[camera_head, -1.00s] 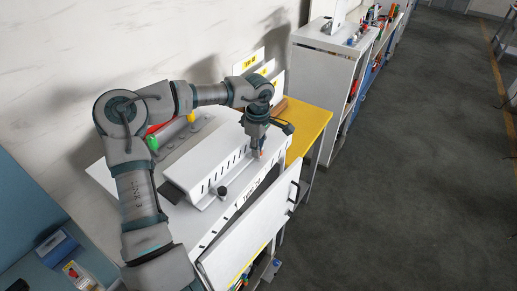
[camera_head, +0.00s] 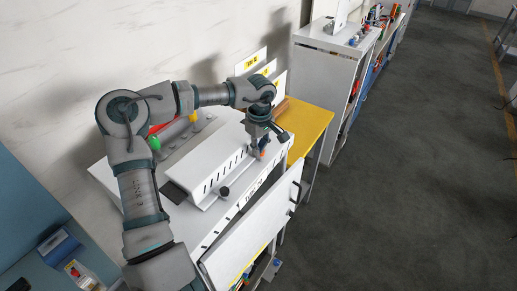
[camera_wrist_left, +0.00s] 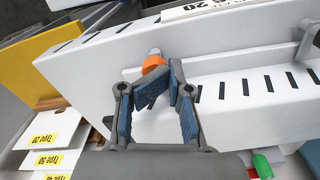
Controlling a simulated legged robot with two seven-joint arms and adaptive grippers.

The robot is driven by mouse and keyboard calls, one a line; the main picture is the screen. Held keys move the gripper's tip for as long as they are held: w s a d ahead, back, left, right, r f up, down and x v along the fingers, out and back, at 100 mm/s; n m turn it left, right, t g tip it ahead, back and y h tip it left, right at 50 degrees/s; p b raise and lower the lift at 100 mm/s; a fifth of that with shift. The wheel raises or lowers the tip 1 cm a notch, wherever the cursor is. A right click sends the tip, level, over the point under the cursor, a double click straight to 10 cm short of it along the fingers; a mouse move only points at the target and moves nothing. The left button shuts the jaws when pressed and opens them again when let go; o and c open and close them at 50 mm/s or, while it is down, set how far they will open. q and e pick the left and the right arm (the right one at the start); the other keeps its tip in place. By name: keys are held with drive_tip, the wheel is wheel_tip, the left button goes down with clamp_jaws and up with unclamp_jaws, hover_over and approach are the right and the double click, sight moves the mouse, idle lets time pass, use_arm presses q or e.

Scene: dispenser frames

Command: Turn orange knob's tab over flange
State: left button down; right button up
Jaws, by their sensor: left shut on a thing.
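The orange knob (camera_wrist_left: 153,65) sits at the edge of the white slotted flange (camera_wrist_left: 225,100), with a grey tip showing beyond it in the left wrist view. My left gripper (camera_wrist_left: 160,82) has its blue-padded fingers closed in on the knob. In the head view the left gripper (camera_head: 257,150) points down at the orange knob (camera_head: 262,143) near the far end of the slotted flange (camera_head: 215,168). The fingers partly hide the knob, and I cannot tell how its tab lies against the flange. My right gripper is not in view.
A second, dark knob (camera_head: 224,191) stands at the near end of the flange. A white hinged panel (camera_head: 250,240) hangs at the front. A yellow surface (camera_head: 308,125) and upright label cards (camera_head: 252,62) lie beyond. Red, green and yellow parts stand behind the flange.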

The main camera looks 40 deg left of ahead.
use_arm(q)
drive_tip(key=shift+w, duration=0.1)
drive_tip(key=c, duration=0.9)
unclamp_jaws()
drive_tip(key=shift+w, duration=0.2)
drive_tip(key=shift+w+a+f, duration=0.1)
drive_tip(key=shift+w+f, duration=0.1)
drive_tip(key=shift+w, duration=0.05)
drive_tip(key=shift+s+r, duration=0.2)
drive_tip(key=shift+r, duration=0.3)
wheel_tip(320, 180, up, 11)
drive_tip(key=shift+w, duration=0.3)
drive_tip(key=shift+a+f, duration=0.1)
